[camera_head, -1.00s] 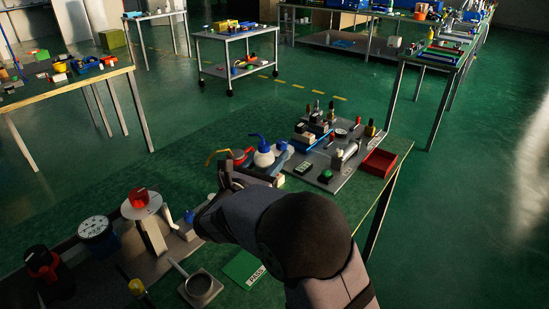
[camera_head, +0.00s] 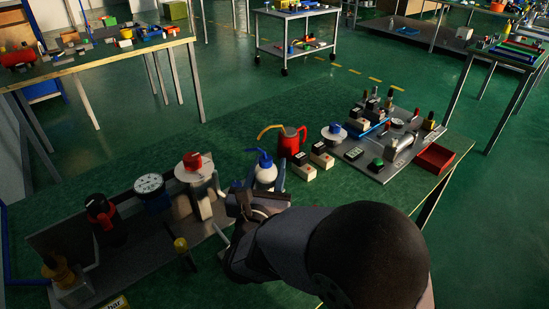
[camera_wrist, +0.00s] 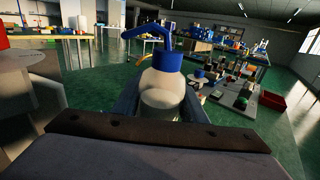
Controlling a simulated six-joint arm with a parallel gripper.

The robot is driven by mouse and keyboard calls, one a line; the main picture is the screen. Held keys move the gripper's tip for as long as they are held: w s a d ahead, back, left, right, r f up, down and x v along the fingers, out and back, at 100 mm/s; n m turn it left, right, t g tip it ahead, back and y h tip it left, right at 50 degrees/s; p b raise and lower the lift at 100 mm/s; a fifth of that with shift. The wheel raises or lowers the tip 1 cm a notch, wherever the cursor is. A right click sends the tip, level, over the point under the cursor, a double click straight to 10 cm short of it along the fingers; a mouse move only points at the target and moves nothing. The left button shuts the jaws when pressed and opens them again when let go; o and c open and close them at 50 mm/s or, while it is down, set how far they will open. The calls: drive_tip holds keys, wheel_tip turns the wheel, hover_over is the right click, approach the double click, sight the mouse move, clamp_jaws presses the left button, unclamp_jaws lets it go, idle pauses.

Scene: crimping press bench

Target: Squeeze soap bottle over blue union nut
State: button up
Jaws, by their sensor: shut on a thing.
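The soap bottle (camera_head: 265,173) is white with a blue cap and bent blue spout. It stands upright in my gripper (camera_head: 262,187), left of the red can. In the wrist view the bottle (camera_wrist: 163,90) fills the space between the two blue-grey fingers of my gripper (camera_wrist: 160,108), which are shut on its body. The spout points left there. I cannot make out the blue union nut in either present view; my gripper and forearm hide part of the bench near the white pipe piece. I cannot tell whether the bottle is clear of the bench.
A red can (camera_head: 290,143) with a yellow spout stands just behind the bottle. A gauge (camera_head: 149,184) and a red-knobbed valve (camera_head: 194,163) stand to the left. A grey fixture plate (camera_head: 385,150) and red tray (camera_head: 435,158) lie to the right.

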drive_tip(key=shift+s+d+f+n+g+p, duration=0.15)
drive_tip(key=shift+d+f+n+p, duration=0.1)
drive_tip(key=shift+f+n+p, duration=0.35)
drive_tip(key=shift+d+f+n+g+p, duration=0.2)
drive_tip(key=shift+d+f+n+p, duration=0.15)
drive_tip(key=shift+f+n, duration=0.4)
drive_tip(key=shift+s+d+f+n+g+p, duration=0.1)
drive_tip(key=shift+d+f+n+g+p, duration=0.1)
drive_tip(key=shift+f+n+p, duration=0.45)
drive_tip(key=shift+f, duration=0.15)
drive_tip(key=o, duration=0.6)
drive_tip(key=c, duration=0.6)
